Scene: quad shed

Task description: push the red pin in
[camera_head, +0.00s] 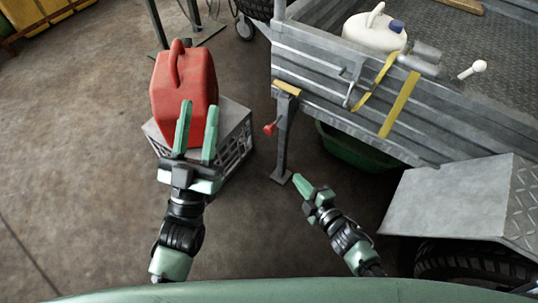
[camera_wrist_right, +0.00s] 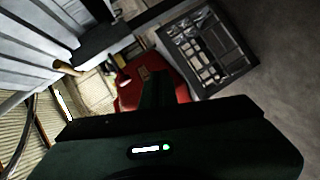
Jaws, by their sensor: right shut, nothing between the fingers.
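The red pin (camera_head: 269,129) has a red knob and sticks out to the left from a grey upright leg (camera_head: 286,135) at the trailer's corner. How deep it sits in the leg I cannot tell. My right gripper (camera_head: 299,180) is shut and empty, low and to the right of the leg's foot in the head view, apart from the pin. In the right wrist view its dark fingers (camera_wrist_right: 158,90) point towards a red jerry can (camera_wrist_right: 183,88). My left gripper (camera_head: 199,115) is open and empty, its two fingers apart, in front of the jerry can in the head view.
The red jerry can (camera_head: 168,95) stands on a grey crate (camera_head: 237,112) left of the leg. The ribbed metal trailer side (camera_head: 320,82) and a grey mudguard (camera_head: 450,200) lie to the right. A green tub (camera_head: 350,150) is under the trailer. Floor in front is clear.

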